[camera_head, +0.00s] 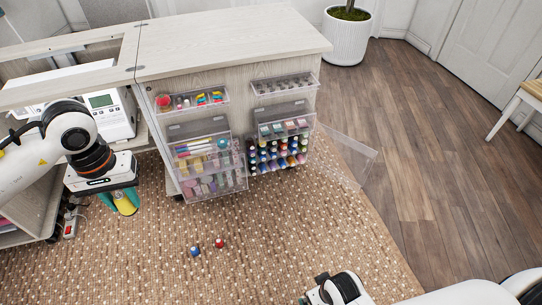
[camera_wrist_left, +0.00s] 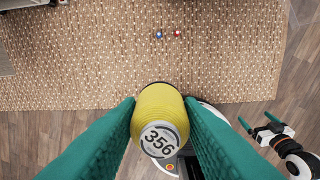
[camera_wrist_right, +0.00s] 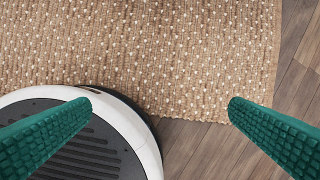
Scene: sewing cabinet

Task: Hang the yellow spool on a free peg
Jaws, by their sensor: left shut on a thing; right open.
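My left gripper (camera_head: 121,199) is shut on the yellow spool (camera_head: 126,206) and holds it above the rug, left of the cabinet's organisers. In the left wrist view the yellow spool (camera_wrist_left: 158,112) sits between both green fingers, its white end marked 356. A rack of coloured spools (camera_head: 277,153) is on the cabinet's side, low on the right. Single pegs are too small to make out, so I cannot tell which are free. My right gripper (camera_wrist_right: 160,105) is open and empty above the rug's edge; in the head view only part of its arm shows, at the bottom.
A clear panel (camera_head: 345,158) sticks out to the right of the rack. Clear bins (camera_head: 210,168) and a tray (camera_head: 190,101) of small items are left of it. A blue item (camera_head: 194,250) and a red one (camera_head: 219,243) lie on the rug (camera_head: 290,220), which is otherwise mostly clear.

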